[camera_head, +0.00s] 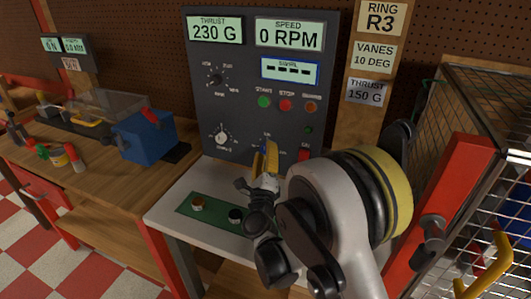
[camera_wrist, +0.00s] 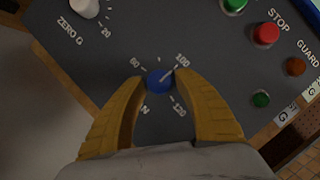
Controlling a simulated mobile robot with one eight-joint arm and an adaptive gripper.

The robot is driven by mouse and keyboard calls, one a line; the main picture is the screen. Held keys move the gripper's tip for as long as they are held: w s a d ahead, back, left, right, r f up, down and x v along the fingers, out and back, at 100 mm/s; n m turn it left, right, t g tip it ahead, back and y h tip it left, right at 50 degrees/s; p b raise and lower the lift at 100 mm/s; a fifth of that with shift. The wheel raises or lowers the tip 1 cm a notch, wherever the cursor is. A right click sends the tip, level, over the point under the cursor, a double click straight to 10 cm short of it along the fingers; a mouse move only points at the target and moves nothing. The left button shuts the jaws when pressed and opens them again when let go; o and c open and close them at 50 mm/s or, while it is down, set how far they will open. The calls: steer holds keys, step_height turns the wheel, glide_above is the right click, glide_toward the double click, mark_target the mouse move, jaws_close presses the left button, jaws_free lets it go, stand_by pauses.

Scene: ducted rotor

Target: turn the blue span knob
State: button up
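The blue span knob (camera_wrist: 160,81) sits on the grey panel in the wrist view. Its white pointer line aims to the upper right, toward the 100 mark. Its label is mostly hidden, with only an N showing. My gripper (camera_wrist: 158,79) has its two yellow fingertips on either side of the knob. The fingers are apart, and a narrow gap seems to show at the left side; firm contact cannot be made out. In the head view my gripper (camera_head: 265,160) is at the lower panel and largely covers the knob.
The panel (camera_head: 235,110) reads thrust 230 G and speed 0 RPM; the signal display shows dashes. A white zero knob (camera_wrist: 85,8) and red stop button (camera_wrist: 266,34) are nearby. A wire-mesh cage (camera_head: 500,180) with a red post stands right. A blue vise (camera_head: 148,136) is left.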

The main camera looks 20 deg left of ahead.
jaws_close()
steer(key=shift+n, duration=0.3)
steer(key=n+g, duration=0.1)
steer(key=n, duration=0.2)
steer(key=n+g+p, duration=0.1)
steer(key=n+g, duration=0.1)
steer(key=n, duration=0.1)
steer(key=n+g+p, duration=0.1)
steer(key=n, duration=0.3)
steer(key=shift+r, duration=0.35)
steer(key=shift+n+g+h+p, duration=0.45)
steer(key=shift+n+h, duration=0.45)
steer(key=shift+n, duration=0.6)
